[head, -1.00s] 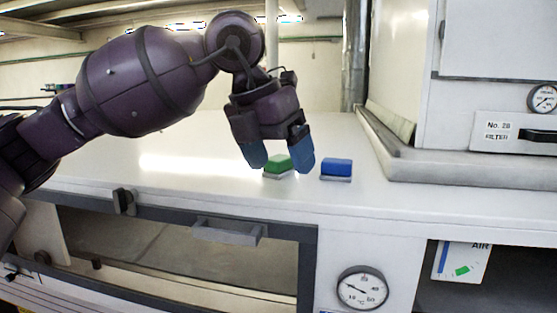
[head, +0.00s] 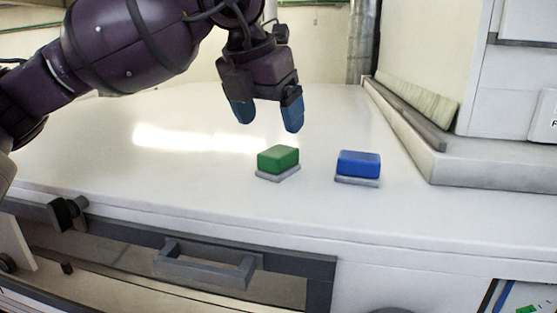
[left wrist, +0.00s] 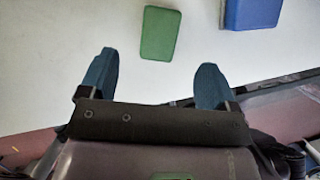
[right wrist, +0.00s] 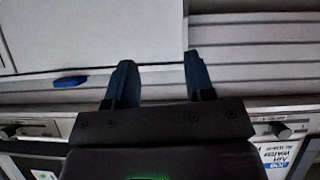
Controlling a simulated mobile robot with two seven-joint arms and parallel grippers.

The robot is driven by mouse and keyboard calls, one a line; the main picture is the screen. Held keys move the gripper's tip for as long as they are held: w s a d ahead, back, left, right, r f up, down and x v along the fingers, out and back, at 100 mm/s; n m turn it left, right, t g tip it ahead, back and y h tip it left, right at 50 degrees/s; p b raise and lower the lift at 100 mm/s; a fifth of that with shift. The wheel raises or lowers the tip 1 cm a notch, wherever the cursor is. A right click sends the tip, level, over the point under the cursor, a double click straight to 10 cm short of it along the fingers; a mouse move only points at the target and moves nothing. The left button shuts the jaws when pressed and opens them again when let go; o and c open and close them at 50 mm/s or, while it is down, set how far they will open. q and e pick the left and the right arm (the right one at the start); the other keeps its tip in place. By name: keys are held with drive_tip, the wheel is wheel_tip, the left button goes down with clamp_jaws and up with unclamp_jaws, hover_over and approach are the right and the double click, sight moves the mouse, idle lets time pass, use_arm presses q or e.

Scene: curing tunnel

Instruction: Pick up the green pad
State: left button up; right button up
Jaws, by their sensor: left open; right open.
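The green pad (head: 278,159) is a small block with a grey base, lying on the white top surface in the head view. My left gripper (head: 267,117) is open and empty, above the surface and apart from the pad. In the left wrist view the green pad (left wrist: 160,34) lies beyond the fingertips, between their lines, with my left gripper (left wrist: 155,75) spread open. My right gripper (right wrist: 155,75) is open and empty in the right wrist view; it is not in the head view.
A blue pad (head: 358,164) on a grey base lies to the right of the green one; it also shows in the left wrist view (left wrist: 251,12). A raised ledge (head: 480,172) bounds the top at the right. A grey handle (head: 205,266) juts from the front. The top's left is clear.

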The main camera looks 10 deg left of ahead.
sight(277, 150)
use_arm(q)
drive_tip(key=x, duration=0.2)
drive_tip(key=shift+w+f, duration=0.15)
drive_tip(key=shift+f, duration=0.1)
drive_tip(key=shift+w+d+f, duration=0.1)
drive_tip(key=shift+w+f, duration=0.05)
drive_tip(key=shift+f, duration=0.6)
drive_tip(key=x, duration=0.3)
drive_tip(key=shift+f+p, duration=0.2)
drive_tip(key=shift+p, duration=0.2)
drive_tip(key=shift+w+f, duration=0.1)
drive_tip(key=shift+f, duration=0.25)
drive_tip(key=c, duration=1.1)
use_arm(e)
drive_tip(key=shift+w+r, duration=0.15)
drive_tip(key=shift+r, duration=0.4)
use_arm(q)
drive_tip(key=shift+r, duration=0.1)
use_arm(e)
drive_tip(key=shift+w, duration=0.1)
